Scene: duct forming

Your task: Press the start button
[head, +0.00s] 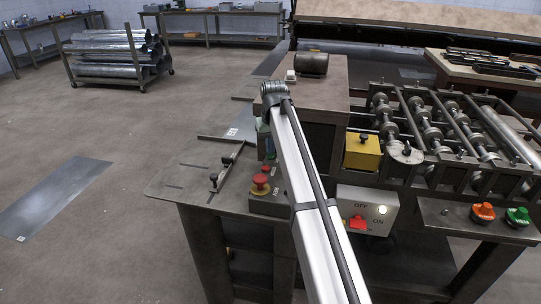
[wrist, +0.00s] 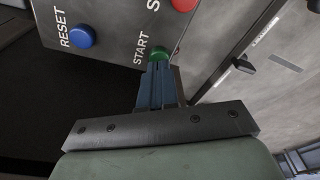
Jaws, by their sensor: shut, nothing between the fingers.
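The green start button (wrist: 160,53) shows in the wrist view on a grey panel, beside the word START. My gripper (wrist: 158,67) is shut and empty. Its fingertips are at the button's lower edge in the picture and overlap it; I cannot tell whether they touch or press it. In the head view my pale arm link crosses the middle and hides much of the control box (head: 268,205) and most of my gripper.
A blue RESET button (wrist: 82,36) and a red button (wrist: 185,4) sit near the start button. In the head view, a red mushroom button (head: 260,180), a white OFF/ON box (head: 378,210), and orange (head: 483,211) and green (head: 517,215) buttons stand around my arm.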

